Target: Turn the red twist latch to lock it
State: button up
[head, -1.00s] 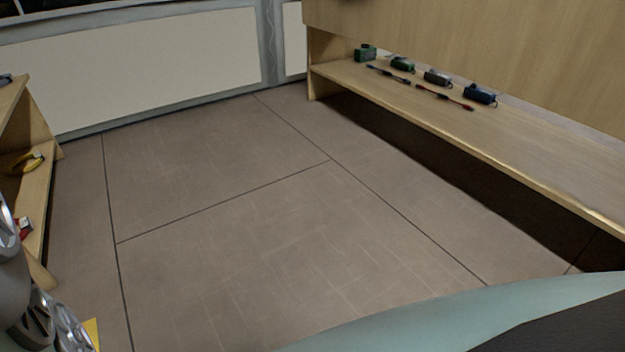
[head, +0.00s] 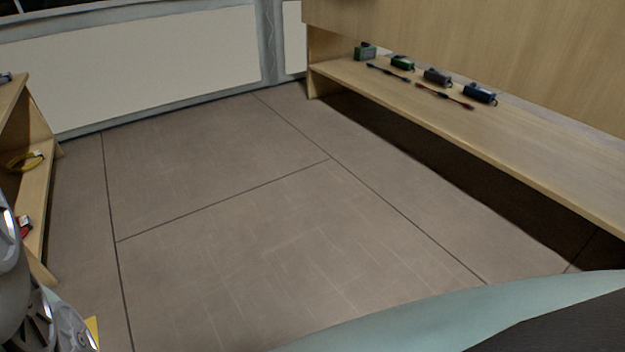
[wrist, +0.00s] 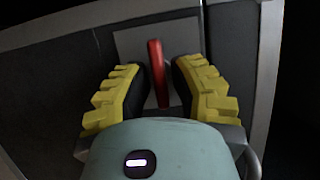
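The red twist latch (wrist: 157,72) shows in the wrist view as a long narrow handle standing nearly upright, on a grey plate (wrist: 130,42) fixed to a dark panel. My gripper (wrist: 158,78) has its two yellow, dark-padded fingers on either side of the handle. The fingers are apart, with a gap on the left of the handle and a narrower one on the right. Whether the right pad touches it is hard to tell. The latch and my gripper do not show in the head view.
A pale metal frame edge (wrist: 267,75) borders the dark panel on the right. In the head view a wooden shelf (head: 540,155) holds several small boxes and cables. Another wooden shelf (head: 36,190) stands at left. The floor (head: 250,220) between them is clear.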

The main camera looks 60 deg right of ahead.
jog(key=shift+o, duration=1.4)
jog(key=d, duration=1.2)
